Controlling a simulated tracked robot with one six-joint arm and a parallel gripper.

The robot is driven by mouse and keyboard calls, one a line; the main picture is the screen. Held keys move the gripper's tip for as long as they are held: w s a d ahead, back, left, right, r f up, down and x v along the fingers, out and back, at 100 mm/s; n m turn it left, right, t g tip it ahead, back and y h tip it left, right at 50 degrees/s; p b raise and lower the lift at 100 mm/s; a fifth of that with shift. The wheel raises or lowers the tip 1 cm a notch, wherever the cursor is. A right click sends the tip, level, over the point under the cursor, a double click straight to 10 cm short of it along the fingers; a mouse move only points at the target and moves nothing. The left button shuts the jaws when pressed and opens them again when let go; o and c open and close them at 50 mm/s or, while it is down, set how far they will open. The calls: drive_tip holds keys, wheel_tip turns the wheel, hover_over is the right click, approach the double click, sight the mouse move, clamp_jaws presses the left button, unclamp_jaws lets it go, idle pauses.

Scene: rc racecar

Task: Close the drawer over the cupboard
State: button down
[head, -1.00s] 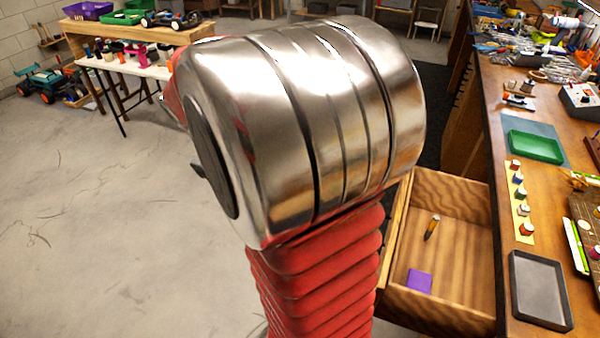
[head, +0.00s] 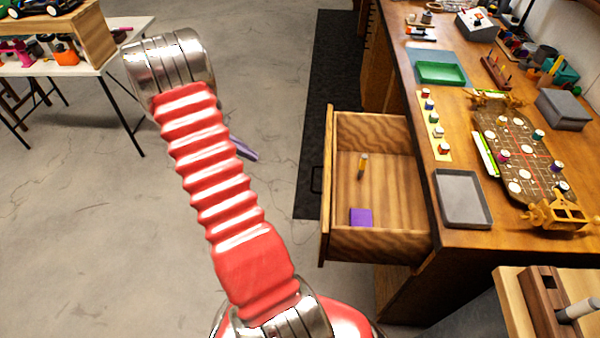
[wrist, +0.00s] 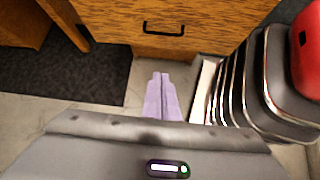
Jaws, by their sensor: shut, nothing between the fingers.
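The wooden drawer (head: 378,245) of the workbench cupboard (head: 400,290) is pulled out to the left in the head view. In the wrist view my purple fingers (wrist: 160,75) are shut and empty, pointing at a wooden front with a black handle (wrist: 165,28); I see no contact.
The bench top (head: 470,180) holds a green tray (head: 440,73), a grey tray (head: 463,198) and a game board (head: 520,155). A dark mat (head: 335,60) lies beside the bench. A white table (head: 90,65) stands at the left. The floor left of the drawer is open.

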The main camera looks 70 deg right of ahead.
drive_tip(key=s+d+f+g, duration=0.1)
drive_tip(key=s+d+f, duration=0.2)
drive_tip(key=f, duration=0.1)
drive_tip(key=shift+s+d+f, duration=0.15)
drive_tip(key=shift+s, duration=0.15)
drive_tip(key=shift+s+f, duration=0.1)
drive_tip(key=s+d+f, duration=0.2)
drive_tip(key=s+f, duration=0.3)
drive_tip(key=s, duration=0.6)
drive_tip(key=shift+d+f, duration=0.15)
drive_tip(key=shift+d, duration=0.15)
drive_tip(key=shift+s, duration=0.1)
